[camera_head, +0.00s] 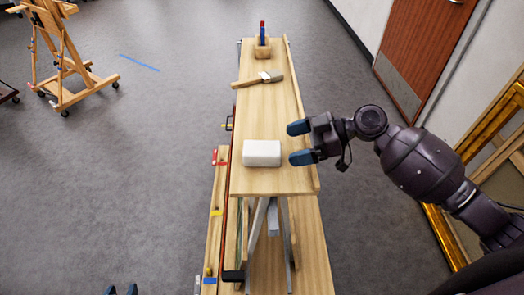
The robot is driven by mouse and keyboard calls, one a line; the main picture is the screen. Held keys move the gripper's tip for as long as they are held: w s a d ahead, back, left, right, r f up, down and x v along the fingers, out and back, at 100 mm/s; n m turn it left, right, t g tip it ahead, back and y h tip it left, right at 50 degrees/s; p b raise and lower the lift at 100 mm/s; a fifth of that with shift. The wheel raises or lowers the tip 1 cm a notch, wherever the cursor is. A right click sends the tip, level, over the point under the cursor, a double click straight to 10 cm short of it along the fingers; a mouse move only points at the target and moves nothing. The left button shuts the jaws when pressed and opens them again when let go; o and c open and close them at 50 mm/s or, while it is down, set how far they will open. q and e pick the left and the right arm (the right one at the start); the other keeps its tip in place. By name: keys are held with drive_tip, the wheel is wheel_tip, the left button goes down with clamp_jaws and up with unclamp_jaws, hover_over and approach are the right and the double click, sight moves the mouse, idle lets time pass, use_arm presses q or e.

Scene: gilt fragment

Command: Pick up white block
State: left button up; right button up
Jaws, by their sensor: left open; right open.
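The white block (262,153) lies near the front end of a narrow wooden workbench (265,183). My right gripper (298,143) reaches in from the right, just right of the block, with its two dark blue fingers apart and nothing between them. The fingertips point left, toward the block; the lower one looks close to its right side, and I cannot tell the exact height. Only the dark tips of my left gripper (121,290) show at the bottom left edge, apart, away from the bench.
A hammer-like tool (258,79) lies further back on the bench. Behind it stands a small wooden holder (262,47) with red and blue items. A wooden easel (62,60) stands at the upper left. A gilt frame (442,235) leans at the right. Grey floor left of the bench is clear.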

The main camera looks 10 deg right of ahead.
sight(276, 147)
drive_tip(key=x, duration=0.2)
drive_tip(key=p+x, duration=0.1)
drive_tip(key=x, duration=0.1)
drive_tip(key=shift+a+r, duration=0.1)
drive_tip(key=shift+r, duration=0.15)
drive_tip(key=shift+w+a+f+p, duration=0.15)
drive_tip(key=shift+a+f+p, duration=0.2)
drive_tip(key=shift+a, duration=0.1)
drive_tip(key=shift+c, duration=0.4)
drive_tip(key=c, duration=0.9)
drive_tip(key=shift+r, duration=0.1)
